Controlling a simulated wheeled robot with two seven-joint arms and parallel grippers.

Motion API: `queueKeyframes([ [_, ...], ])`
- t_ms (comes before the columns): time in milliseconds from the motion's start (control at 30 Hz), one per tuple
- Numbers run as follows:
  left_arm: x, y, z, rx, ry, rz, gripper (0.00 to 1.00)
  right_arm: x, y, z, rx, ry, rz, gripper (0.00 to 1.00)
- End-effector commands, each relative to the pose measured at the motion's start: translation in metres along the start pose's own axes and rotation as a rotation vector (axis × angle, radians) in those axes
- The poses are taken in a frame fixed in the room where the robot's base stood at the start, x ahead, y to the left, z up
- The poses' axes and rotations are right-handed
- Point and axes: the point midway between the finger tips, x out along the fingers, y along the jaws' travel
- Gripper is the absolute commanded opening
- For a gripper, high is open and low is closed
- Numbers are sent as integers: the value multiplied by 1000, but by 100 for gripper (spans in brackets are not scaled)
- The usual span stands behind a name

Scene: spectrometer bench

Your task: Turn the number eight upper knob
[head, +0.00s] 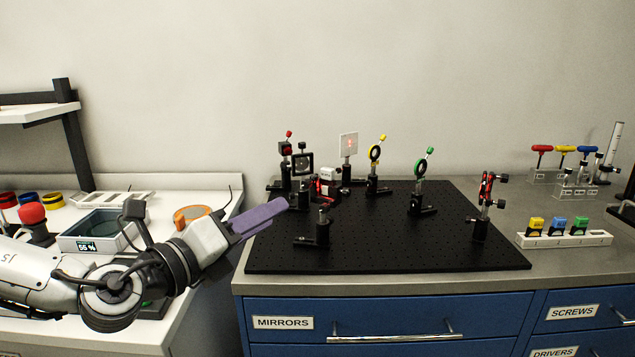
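Several black optical mounts stand on the black breadboard. A mount with red parts and black side knobs (485,190) stands at its right. A green-ringed mount (420,193) and a yellow-ringed mount (375,156) stand further back. At the left are a dark square mount (302,164) and a short black post mount (318,232). No number eight is readable, so I cannot tell which upper knob the task means. My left gripper (262,217), with purple fingers, is over the breadboard's left edge, apart from the mounts. Its fingers overlap side-on, hiding any gap. My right gripper does not show clearly.
The breadboard (390,255) lies on a grey bench with blue drawers (390,320). Coloured-handled drivers (565,150) and a rack of coloured blocks (562,238) stand at right. A white side table (190,300) is at left. The breadboard's front middle is clear.

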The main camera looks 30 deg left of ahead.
Motion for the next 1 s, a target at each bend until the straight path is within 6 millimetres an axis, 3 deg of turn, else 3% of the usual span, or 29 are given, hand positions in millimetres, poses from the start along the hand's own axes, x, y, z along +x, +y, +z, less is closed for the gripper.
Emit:
queueKeyframes([
  [167,-2,-9,11,58,-20,-16,32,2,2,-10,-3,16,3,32],
  [400,23,-8,12,50,-20,-12,32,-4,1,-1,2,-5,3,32],
  [1000,78,-12,16,48,-24,-14,32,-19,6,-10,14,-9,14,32],
])
